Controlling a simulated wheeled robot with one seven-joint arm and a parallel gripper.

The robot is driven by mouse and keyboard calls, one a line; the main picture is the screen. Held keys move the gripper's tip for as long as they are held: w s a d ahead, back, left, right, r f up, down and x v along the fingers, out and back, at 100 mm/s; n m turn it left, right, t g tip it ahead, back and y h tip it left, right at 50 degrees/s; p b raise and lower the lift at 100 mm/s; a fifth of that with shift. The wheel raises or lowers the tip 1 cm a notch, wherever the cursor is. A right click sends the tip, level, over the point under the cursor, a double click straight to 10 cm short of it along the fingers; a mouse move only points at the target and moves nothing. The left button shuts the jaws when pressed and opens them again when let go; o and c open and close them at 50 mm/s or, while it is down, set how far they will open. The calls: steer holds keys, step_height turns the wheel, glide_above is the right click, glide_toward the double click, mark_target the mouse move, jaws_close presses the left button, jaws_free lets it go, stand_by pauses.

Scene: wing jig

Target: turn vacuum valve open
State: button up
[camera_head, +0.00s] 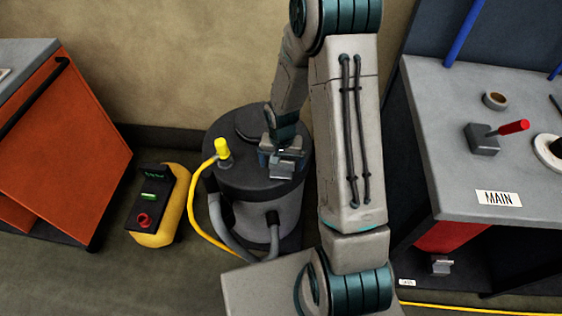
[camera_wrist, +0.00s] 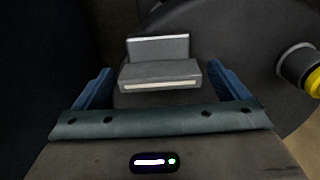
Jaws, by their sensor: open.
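A red-handled lever (camera_head: 513,127) on a grey block (camera_head: 483,140) stands on the right bench, behind a label reading MAIN (camera_head: 498,198). The handle slants up to the right. A yellow-capped fitting (camera_head: 222,148) stands on the dark round drum (camera_head: 240,185); its yellow cap (camera_wrist: 315,82) shows at the right edge of the wrist view. I cannot tell which is the vacuum valve. My gripper (camera_head: 283,160) is over the drum's top, right of the yellow cap and far from the lever. Its blue fingers are apart (camera_wrist: 160,67), with a grey stepped block (camera_wrist: 160,72) showing between them; contact is unclear.
A yellow hose (camera_head: 196,205) runs from the fitting down the drum's left side. A yellow unit (camera_head: 170,205) with a red knob stands left of it. An orange cabinet (camera_head: 65,150) is at left. A tape roll (camera_head: 495,100) lies on the bench (camera_head: 440,110).

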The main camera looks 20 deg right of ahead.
steer(key=c, duration=1)
steer(key=shift+n, duration=0.4)
steer(key=n, duration=0.3)
steer(key=shift+n+b, duration=0.3)
steer(key=n, duration=0.4)
steer(key=n+p, duration=0.1)
steer(key=n, duration=0.4)
steer(key=shift+n+p, duration=0.75)
steer(key=shift+n, duration=1.55)
